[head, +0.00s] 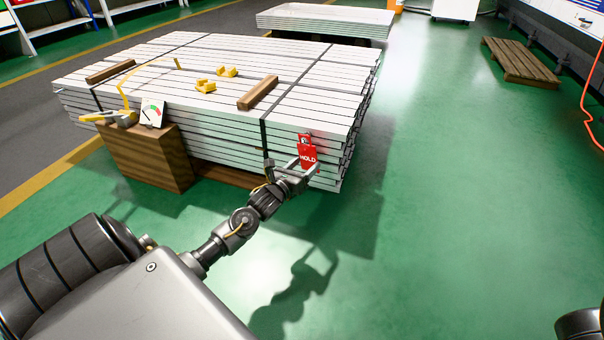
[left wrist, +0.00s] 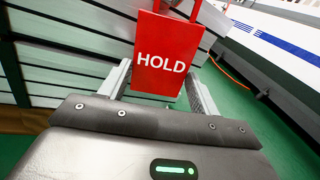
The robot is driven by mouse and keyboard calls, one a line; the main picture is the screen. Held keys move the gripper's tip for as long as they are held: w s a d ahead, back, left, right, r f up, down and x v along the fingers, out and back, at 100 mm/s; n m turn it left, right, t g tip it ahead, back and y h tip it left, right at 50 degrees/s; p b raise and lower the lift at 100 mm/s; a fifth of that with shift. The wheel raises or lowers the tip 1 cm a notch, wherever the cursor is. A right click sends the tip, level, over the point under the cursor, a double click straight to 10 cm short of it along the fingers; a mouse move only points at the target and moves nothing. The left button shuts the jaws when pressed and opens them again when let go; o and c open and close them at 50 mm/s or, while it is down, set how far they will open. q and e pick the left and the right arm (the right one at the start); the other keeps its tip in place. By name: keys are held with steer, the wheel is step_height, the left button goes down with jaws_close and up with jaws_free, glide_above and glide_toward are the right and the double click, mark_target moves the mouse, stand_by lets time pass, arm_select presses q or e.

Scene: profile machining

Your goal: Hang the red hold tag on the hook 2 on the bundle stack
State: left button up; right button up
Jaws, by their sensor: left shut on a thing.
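The red hold tag (head: 307,155) is upright at the near right corner of the bundle stack (head: 230,147). My left gripper (head: 303,170) is shut on the tag's lower part. In the left wrist view the tag (left wrist: 167,50) stands between the two fingers with its white HOLD lettering facing the camera. The tag's top is close to the stack's end face; I cannot tell whether it touches. A small part shows at its top, but I cannot make out hook 2 there. My right gripper is not in view.
A wooden block (head: 150,160) with a gauge card (head: 152,113) stands at the stack's left front. Yellow pieces (head: 227,71) and wooden battens (head: 258,92) lie on top. A pallet (head: 522,62) lies back right. The green floor on the right is clear.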

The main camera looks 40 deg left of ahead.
arm_select(q)
steer(key=shift+w+a+f, duration=0.2)
steer(key=shift+w+f, duration=0.3)
steer(key=shift+w, duration=0.05)
steer(key=shift+f, duration=0.1)
stand_by(0.3)
steer(key=o, duration=1)
